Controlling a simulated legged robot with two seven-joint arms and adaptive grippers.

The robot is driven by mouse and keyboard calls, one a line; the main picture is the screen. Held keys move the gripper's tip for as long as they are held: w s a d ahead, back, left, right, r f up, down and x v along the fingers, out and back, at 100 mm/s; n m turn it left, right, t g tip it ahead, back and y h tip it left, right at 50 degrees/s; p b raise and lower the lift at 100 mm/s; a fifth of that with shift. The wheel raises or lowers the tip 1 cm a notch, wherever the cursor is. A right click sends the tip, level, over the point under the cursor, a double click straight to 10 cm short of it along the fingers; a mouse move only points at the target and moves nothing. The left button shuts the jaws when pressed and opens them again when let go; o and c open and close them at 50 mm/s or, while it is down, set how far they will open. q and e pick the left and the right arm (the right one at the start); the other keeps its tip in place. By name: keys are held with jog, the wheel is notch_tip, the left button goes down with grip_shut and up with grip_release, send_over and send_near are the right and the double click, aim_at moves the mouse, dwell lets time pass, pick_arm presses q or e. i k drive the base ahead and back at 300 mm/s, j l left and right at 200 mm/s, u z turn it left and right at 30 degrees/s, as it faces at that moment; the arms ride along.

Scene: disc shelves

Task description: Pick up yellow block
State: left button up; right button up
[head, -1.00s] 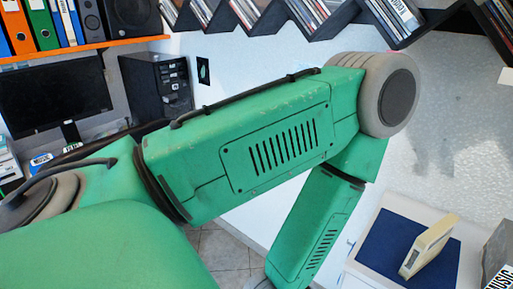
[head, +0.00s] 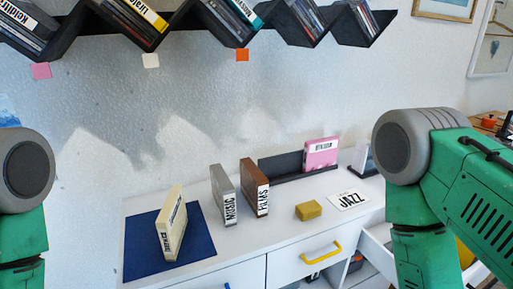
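A small yellow block (head: 308,210) lies on the white cabinet top (head: 215,245), left of a white card reading JAZZ (head: 348,200). It is right of a brown case (head: 254,188) that stands upright. Nothing touches the block. My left arm shows at the left edge and my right arm at the right edge, both green with grey joints. Neither gripper is in the picture.
A cream case (head: 172,225) stands on a blue mat (head: 142,250). A grey case (head: 223,195) stands beside the brown one. A pink case (head: 321,154) rests in a dark holder (head: 280,168). A yellow-handled drawer (head: 300,258) is below. Zigzag shelves (head: 180,14) hang above.

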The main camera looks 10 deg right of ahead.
aim_at(467, 258)
jog(key=z, duration=1.75)
